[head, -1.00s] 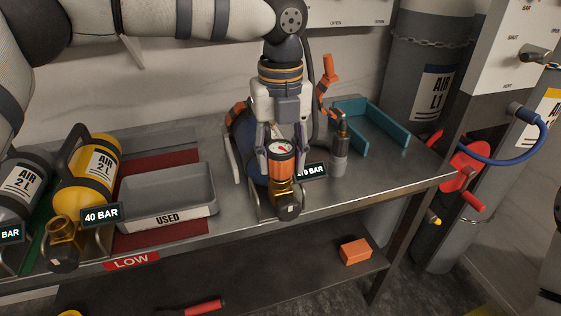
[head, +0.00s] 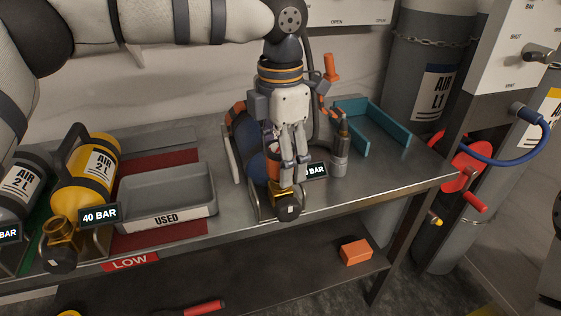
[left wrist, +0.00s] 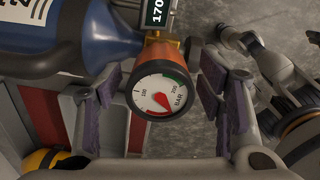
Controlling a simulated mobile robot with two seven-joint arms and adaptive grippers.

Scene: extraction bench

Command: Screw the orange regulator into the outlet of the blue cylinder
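The blue cylinder (head: 248,150) lies on the bench in a cradle, its brass outlet (head: 283,190) towards the front edge. The orange regulator (head: 273,152) sits at the outlet, partly hidden by my fingers. My left gripper (head: 293,163) points down around the regulator. In the left wrist view its purple-padded fingers (left wrist: 160,98) stand apart either side of the gauge, with small gaps. My right gripper (left wrist: 232,42) appears beyond, its fingers unclear.
A grey USED tray (head: 168,213) and a yellow cylinder (head: 85,180) stand to the left. A pressure label (head: 314,170) is beside the outlet. The right bench front is clear.

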